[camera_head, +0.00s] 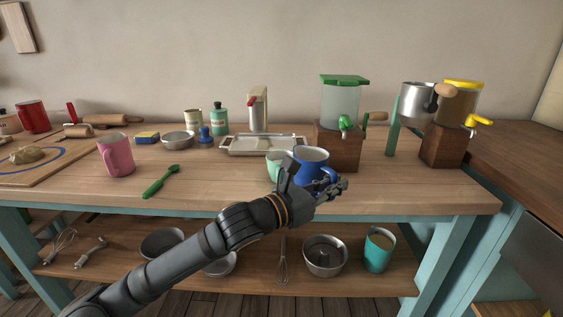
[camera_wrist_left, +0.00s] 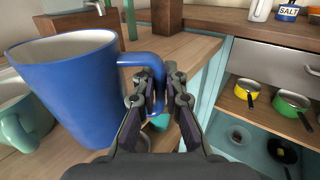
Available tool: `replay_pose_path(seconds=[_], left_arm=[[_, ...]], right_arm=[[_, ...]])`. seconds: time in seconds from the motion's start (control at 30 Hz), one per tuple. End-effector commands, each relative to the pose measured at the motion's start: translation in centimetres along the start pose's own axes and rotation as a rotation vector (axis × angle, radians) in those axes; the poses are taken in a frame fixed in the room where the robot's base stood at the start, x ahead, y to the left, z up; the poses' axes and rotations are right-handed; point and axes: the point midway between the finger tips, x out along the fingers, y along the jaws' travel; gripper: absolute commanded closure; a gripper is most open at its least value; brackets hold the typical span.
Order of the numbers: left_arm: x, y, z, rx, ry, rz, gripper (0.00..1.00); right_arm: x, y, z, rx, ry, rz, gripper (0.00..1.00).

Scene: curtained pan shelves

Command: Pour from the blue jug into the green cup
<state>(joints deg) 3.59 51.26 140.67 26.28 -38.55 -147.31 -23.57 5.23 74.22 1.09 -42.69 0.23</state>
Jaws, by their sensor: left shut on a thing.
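The blue jug (camera_head: 311,159) is at the front of the tabletop, about upright with its mouth up. It fills the left of the left wrist view (camera_wrist_left: 75,92). My left gripper (camera_head: 322,187) is shut on its handle, which shows between the fingers in the left wrist view. I cannot tell whether the jug's base touches the table. The pale green cup (camera_head: 276,166) stands upright just left of the jug, partly hidden by it and my gripper. Its handle side shows at the left edge of the left wrist view (camera_wrist_left: 24,122). My right gripper is not in view.
A dispenser with a green lid (camera_head: 342,105) on a wooden block stands behind the jug. A metal tray (camera_head: 230,148) lies behind the cup. A pink mug (camera_head: 117,156) and green spoon (camera_head: 161,182) are further left. The tabletop right of the jug is clear.

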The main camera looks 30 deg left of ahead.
Motion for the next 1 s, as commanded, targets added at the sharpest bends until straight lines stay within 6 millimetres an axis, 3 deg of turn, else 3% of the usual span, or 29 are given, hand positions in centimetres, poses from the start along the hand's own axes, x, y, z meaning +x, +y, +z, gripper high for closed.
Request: replay_pose_path(seconds=[0.27, 0.57, 1.0], left_arm=[[0.0, 0.0, 0.4, 0.002, -0.003, 0.0, 1.0], [0.0, 0.0, 3.3, 0.002, -0.003, 0.0, 1.0], [0.0, 0.0, 3.1, 0.002, -0.003, 0.0, 1.0]], right_arm=[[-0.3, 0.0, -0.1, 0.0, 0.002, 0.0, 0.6], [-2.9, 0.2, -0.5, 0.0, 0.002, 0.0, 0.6], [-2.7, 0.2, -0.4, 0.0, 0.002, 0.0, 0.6]])
